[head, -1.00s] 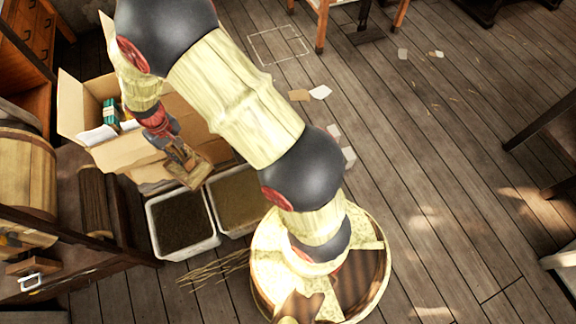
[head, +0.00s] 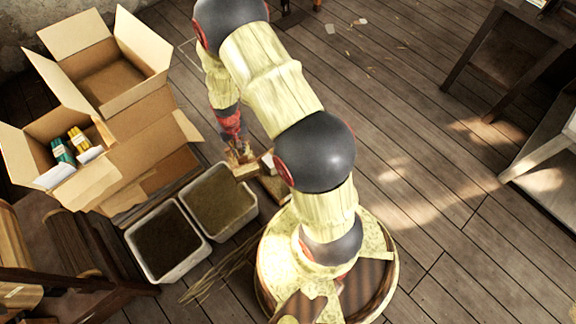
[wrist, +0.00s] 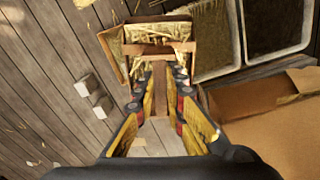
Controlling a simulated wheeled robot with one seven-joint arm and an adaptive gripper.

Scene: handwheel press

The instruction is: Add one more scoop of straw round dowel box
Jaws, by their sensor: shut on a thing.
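My gripper (wrist: 160,105) is shut on the handle of a wooden scoop (wrist: 160,48). Yellow straw shows in and around the scoop's pan in the wrist view. In the head view the scoop (head: 246,172) is at the right edge of a light grey bin of straw-coloured fill (head: 222,198); its height is hard to tell. The open cardboard dowel box (head: 30,150) is at the left, holding a teal bundle (head: 62,152) and a yellow bundle (head: 80,143) beside white pieces. Its bottom is hidden.
A second bin (head: 165,243) with dark fill stands left of the straw-coloured one. An empty open carton (head: 103,75) stands behind the dowel box. Two pale blocks (wrist: 84,85) lie on the floor near the scoop. Loose straw (head: 222,268) lies before the bins.

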